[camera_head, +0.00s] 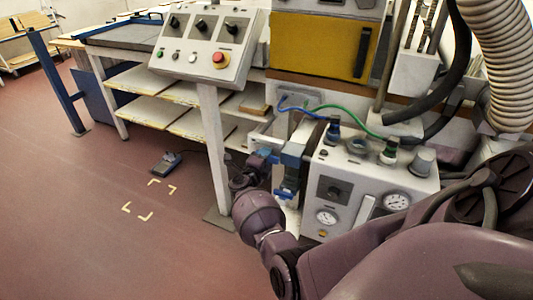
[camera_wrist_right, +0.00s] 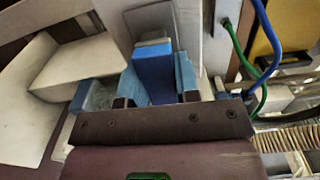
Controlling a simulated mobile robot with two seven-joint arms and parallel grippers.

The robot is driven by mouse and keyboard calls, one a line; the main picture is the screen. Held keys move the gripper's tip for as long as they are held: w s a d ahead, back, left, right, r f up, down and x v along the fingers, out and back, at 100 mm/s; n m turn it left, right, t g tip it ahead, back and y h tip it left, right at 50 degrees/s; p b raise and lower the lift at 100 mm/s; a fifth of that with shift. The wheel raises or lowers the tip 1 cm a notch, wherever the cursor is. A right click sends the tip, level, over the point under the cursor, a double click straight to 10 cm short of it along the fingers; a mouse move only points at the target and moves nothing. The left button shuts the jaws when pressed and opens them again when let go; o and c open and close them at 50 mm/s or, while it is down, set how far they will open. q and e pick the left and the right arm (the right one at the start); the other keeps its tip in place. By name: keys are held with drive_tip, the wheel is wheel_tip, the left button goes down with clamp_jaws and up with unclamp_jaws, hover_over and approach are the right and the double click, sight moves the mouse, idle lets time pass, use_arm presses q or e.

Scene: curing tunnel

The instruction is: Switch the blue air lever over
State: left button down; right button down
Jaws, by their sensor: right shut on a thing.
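The blue air lever (camera_wrist_right: 154,72) stands between the two fingers of my right gripper (camera_wrist_right: 158,90) in the right wrist view. Its pale end shows above the fingers, and the gripper is shut on it. In the head view my right gripper (camera_head: 281,172) is at the left side of the grey air unit (camera_head: 375,185). The blue lever (camera_head: 292,158) shows there only in part, mostly covered by the gripper. My left gripper is not in view.
A control panel (camera_head: 207,45) on a post (camera_head: 213,130) stands close to the left of my gripper. Blue and green hoses (camera_head: 345,117) run above the air unit. A foot pedal (camera_head: 166,163) lies on the open floor at left.

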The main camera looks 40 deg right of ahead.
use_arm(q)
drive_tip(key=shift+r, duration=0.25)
use_arm(e)
drive_tip(key=shift+n, duration=0.5)
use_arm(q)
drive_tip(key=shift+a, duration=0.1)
use_arm(e)
drive_tip(key=c, duration=0.8)
unclamp_jaws()
drive_tip(key=shift+c, duration=0.2)
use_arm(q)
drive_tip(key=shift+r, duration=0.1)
use_arm(e)
drive_tip(key=shift+a, duration=0.15)
